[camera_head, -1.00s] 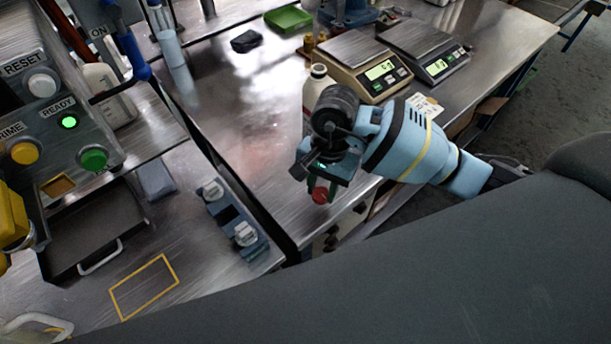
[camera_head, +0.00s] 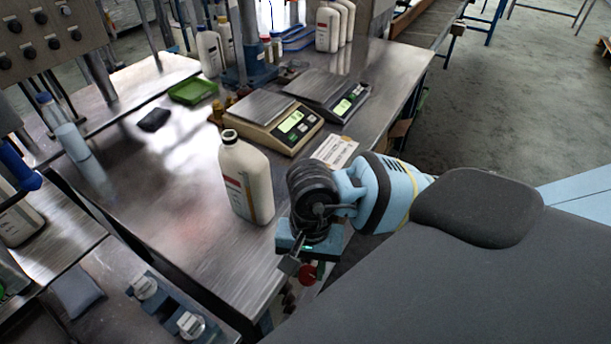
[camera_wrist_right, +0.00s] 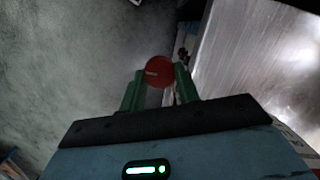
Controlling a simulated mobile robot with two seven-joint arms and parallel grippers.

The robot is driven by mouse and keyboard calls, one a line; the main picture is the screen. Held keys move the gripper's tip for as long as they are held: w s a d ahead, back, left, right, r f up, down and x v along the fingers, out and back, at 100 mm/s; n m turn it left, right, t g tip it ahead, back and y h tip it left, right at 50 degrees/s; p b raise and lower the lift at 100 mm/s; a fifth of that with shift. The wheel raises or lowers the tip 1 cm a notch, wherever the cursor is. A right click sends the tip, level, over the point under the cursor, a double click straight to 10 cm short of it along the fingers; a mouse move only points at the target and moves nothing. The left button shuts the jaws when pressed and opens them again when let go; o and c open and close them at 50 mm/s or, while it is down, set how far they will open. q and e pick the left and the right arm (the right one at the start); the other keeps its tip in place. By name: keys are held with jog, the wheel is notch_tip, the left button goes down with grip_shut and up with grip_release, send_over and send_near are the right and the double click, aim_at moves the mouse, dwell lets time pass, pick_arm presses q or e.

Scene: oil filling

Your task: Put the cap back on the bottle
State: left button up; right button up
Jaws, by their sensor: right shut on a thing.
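A white bottle (camera_head: 247,185) stands upright on the metal table in the head view, with a dark ring around its neck and no cap on it. The red cap (camera_head: 308,274) is in my right gripper (camera_head: 305,268), at the table's front edge, right of and nearer than the bottle. In the right wrist view the red cap (camera_wrist_right: 159,71) sits at the tips of the green fingers of my right gripper (camera_wrist_right: 160,88), which is shut on it. The cap is apart from the bottle. My left gripper is not in view.
Two scales (camera_head: 272,118) (camera_head: 328,90) stand behind the bottle, with a paper card (camera_head: 335,151) nearby. A green tray (camera_head: 193,91) and a dark pad (camera_head: 154,120) lie farther back. The table left of the bottle is clear. A blue fixture (camera_head: 165,308) sits at lower left.

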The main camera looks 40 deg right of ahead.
jog(key=w+r+n+h, duration=0.1)
jog(key=w+r+n, duration=0.3)
jog(key=r+n, duration=0.3)
jog(key=n, duration=0.2)
jog(key=shift+w+r+n+g, duration=0.3)
jog(key=shift+w+r, duration=0.05)
jog(key=shift+r, duration=0.05)
jog(key=shift+a, duration=0.1)
